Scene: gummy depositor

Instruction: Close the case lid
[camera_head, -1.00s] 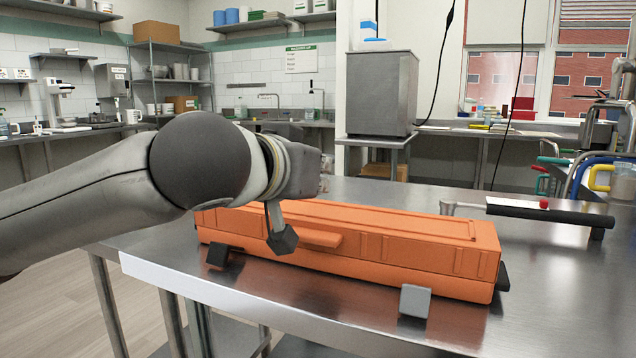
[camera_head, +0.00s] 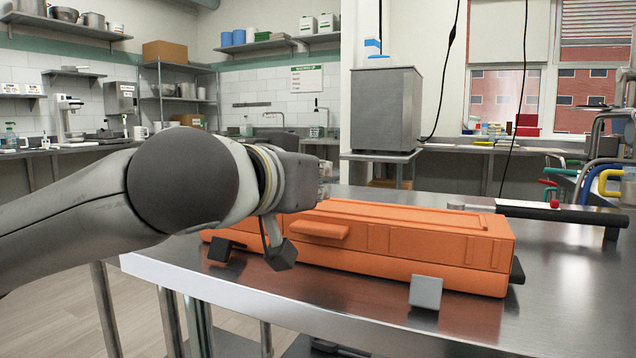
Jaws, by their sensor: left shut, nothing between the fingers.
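The long orange case (camera_head: 440,275) lies on the steel table. Its orange lid (camera_head: 400,220) looks down on the body, lying flat along the whole length; I cannot tell whether it is fully seated. An orange handle (camera_head: 320,230) sticks out at the front. My left gripper (camera_head: 326,180) is over the left, far part of the case, partly hidden behind my own wrist. Its fingers look shut and empty. I cannot tell whether they touch the lid. My right gripper is out of view.
Grey blocks (camera_head: 427,292) stand at the case's front edge. A dark bar-shaped tool (camera_head: 560,213) with a red knob lies behind the case at the right. The steel table (camera_head: 575,300) is clear at the front right. A steel box (camera_head: 384,110) stands behind.

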